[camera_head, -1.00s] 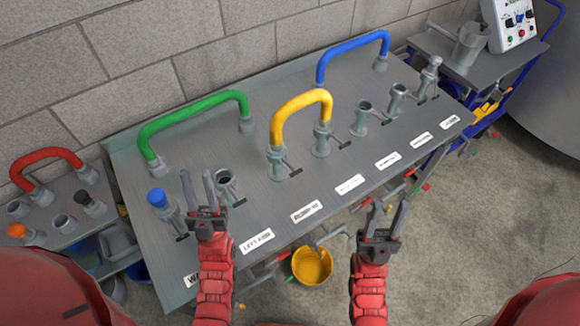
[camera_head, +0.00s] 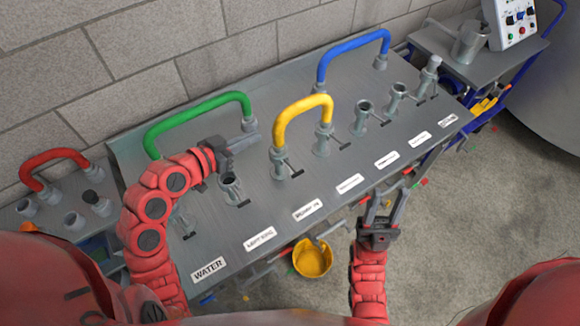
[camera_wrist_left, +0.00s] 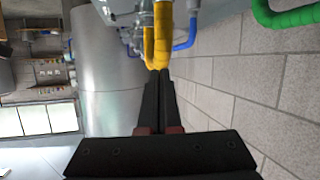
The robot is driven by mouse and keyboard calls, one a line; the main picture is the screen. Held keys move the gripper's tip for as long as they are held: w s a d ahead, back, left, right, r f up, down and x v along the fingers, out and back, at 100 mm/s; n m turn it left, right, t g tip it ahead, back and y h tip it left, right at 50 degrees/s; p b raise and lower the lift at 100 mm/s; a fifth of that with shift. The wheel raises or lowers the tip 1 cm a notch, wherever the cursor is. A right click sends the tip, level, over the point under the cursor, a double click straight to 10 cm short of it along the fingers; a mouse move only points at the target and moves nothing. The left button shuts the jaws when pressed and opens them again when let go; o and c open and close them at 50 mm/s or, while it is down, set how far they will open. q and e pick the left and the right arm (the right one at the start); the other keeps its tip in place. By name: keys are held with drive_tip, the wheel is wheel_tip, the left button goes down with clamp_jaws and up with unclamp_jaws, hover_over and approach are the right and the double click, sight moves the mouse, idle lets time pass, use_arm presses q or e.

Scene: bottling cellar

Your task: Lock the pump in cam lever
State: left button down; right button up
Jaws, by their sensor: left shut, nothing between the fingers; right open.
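The grey panel (camera_head: 300,238) carries a row of pipe ports with small dark cam levers beside them. The labels are mostly too small to read, so I cannot tell which lever is the pump in one. The yellow hose (camera_head: 300,103) joins two ports, with levers (camera_head: 293,168) and (camera_head: 340,142) beside them. An open port (camera_head: 230,186) stands left of it. My left gripper (camera_head: 254,139) is shut and empty, above the panel between the green hose and the yellow hose. In the left wrist view the yellow hose (camera_wrist_left: 158,40) shows just beyond its fingertips. My right gripper (camera_head: 386,208) is open and empty, in front of the panel.
The green hose (camera_head: 195,119) and blue hose (camera_head: 350,45) arch up from the panel's back. A red hose (camera_head: 55,155) is on the side table at left. A yellow bucket (camera_head: 312,259) hangs in front.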

use_arm(q)
drive_tip(key=s+d+f+m+g, duration=0.3)
drive_tip(key=s+g, duration=0.1)
drive_tip(key=s, duration=0.2)
hover_over(301, 171)
drive_tip(key=s+a, duration=0.3)
wheel_tip(301, 171, down, 5)
drive_tip(key=shift+m, duration=0.3)
drive_tip(key=f, duration=0.2)
drive_tip(key=w+f+p, duration=0.1)
drive_tip(key=f, duration=0.1)
drive_tip(key=shift+f, duration=0.1)
